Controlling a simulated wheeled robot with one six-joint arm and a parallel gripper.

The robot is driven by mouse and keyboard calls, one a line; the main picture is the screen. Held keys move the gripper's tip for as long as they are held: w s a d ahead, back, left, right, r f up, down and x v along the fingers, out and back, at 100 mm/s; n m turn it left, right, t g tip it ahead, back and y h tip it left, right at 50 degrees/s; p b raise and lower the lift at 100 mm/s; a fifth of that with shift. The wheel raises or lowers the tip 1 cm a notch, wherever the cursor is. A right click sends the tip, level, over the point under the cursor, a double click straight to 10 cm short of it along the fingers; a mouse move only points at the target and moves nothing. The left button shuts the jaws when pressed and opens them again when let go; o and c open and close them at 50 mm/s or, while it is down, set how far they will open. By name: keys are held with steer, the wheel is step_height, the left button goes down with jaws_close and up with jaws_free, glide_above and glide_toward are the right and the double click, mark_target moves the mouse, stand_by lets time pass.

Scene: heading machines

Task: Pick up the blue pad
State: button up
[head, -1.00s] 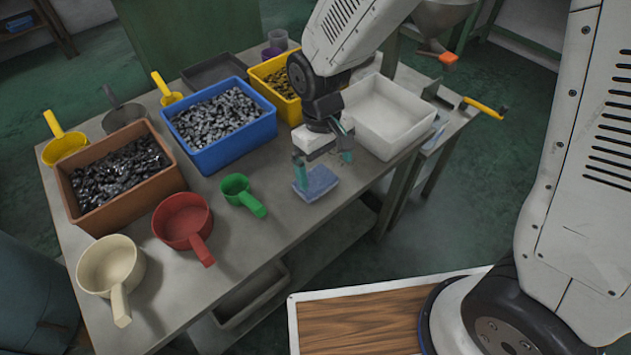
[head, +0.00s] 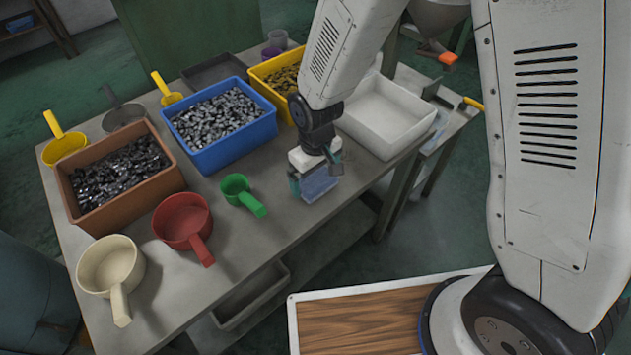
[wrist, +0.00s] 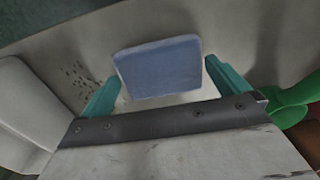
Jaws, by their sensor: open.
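The blue pad (head: 319,184) lies on the grey table near its right front edge. In the wrist view the pad (wrist: 158,68) shows as a flat blue rectangle with a pale rim. My gripper (head: 314,186) is low over the table at the pad, pointing down. In the wrist view its two teal fingers (wrist: 166,92) are apart, one on each side of the pad. The gripper is open. I cannot tell whether the fingers touch the pad.
The green scoop (head: 242,194) lies left of my gripper. A blue bin (head: 225,152) of metal parts stands behind it, and an empty white tray (head: 388,112) stands to the right. The red scoop (head: 186,225) is farther left. The table's front edge is close to the pad.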

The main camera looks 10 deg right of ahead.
steer(key=c, duration=0.8)
steer(key=shift+o, duration=0.2)
steer(key=shift+r, duration=0.15)
